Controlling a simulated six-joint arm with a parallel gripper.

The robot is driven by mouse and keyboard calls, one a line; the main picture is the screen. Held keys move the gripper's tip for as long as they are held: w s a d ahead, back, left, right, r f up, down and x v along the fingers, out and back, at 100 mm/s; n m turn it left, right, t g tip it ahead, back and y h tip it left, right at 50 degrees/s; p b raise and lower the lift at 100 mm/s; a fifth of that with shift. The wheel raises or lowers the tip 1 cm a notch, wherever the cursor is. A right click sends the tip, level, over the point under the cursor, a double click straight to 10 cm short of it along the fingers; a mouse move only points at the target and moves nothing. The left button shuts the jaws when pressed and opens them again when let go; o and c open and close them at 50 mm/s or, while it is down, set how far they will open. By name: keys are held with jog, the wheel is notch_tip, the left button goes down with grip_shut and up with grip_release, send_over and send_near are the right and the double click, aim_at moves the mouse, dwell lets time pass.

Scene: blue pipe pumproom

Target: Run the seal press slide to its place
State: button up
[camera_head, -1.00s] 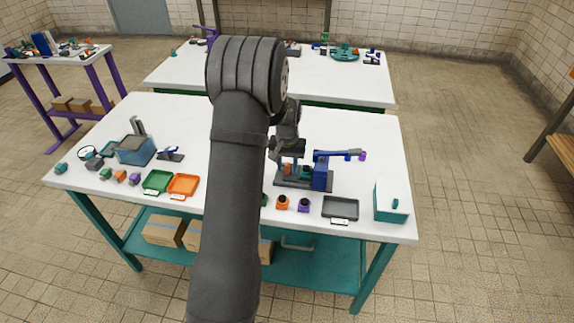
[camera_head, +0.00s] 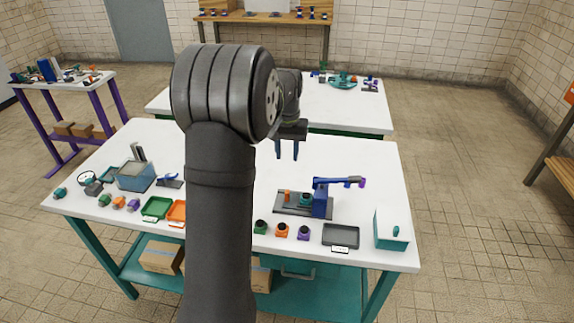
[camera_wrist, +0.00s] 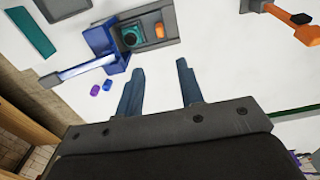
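A teal part with a dark round centre (camera_wrist: 132,36) sits on the base beside the blue upright. A small orange piece (camera_head: 287,196) stands at the base's other end, and it also shows in the wrist view (camera_wrist: 159,30). My gripper (camera_head: 287,153) is open and empty. It is above the table, behind and apart from the press. Whether the teal part is the slide I cannot tell.
Green (camera_head: 260,227), orange (camera_head: 281,230) and purple (camera_head: 303,233) pieces stand in front of the press. A grey tray (camera_head: 341,236) and a teal box (camera_head: 391,230) are right of them. A blue-grey bin (camera_head: 136,177) stands left. The table behind the press is clear.

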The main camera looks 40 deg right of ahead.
jog(key=shift+r, duration=0.5)
jog(key=shift+o, duration=0.8)
jog(key=n, duration=1.8)
send_near(288, 191)
notch_tip(288, 191, down, 10)
jog(key=shift+w+f, duration=0.1)
jog(key=shift+f, duration=0.05)
jog(key=shift+c, duration=0.2)
grip_shut()
